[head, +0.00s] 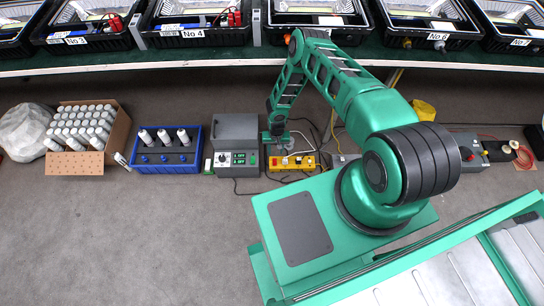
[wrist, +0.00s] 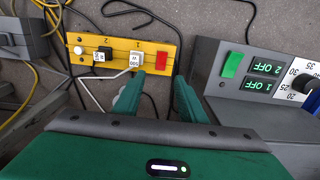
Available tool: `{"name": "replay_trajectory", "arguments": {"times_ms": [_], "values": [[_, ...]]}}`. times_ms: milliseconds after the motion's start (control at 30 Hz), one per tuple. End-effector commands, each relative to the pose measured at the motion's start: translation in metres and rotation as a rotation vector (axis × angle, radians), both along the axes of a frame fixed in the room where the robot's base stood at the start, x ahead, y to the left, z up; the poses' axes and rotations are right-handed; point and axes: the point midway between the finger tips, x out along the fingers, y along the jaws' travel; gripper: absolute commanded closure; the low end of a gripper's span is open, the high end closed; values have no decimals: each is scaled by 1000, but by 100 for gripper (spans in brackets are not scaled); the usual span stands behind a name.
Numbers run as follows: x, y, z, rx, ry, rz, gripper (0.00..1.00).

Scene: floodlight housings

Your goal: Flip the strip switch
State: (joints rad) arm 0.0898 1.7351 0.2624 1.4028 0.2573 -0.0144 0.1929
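The yellow power strip (head: 299,163) lies on the floor below the bench. In the wrist view the strip (wrist: 88,48) runs across the upper left, with its red switch (wrist: 162,52) at the right end. A white plug (wrist: 136,57) and a black plug (wrist: 104,54) sit in its sockets. My gripper (wrist: 159,80) is open and empty, its two green fingers apart and pointing towards the strip. The red switch shows between and just beyond the fingertips. I cannot tell their height above it. In the head view my gripper (head: 277,143) is over the strip's left end.
A grey control box (head: 236,140) stands close left of the strip; its display (wrist: 264,76) reads OFF on both lines. A blue tray (head: 167,157) and a cardboard box (head: 88,158) stand farther left. Loose cables (wrist: 120,8) lie around the strip. The front floor is clear.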

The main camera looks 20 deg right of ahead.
Motion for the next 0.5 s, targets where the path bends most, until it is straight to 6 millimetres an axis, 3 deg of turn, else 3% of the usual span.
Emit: {"name": "replay_trajectory", "arguments": {"times_ms": [500], "values": [[-1,10,-68,0,1,12,62]]}}
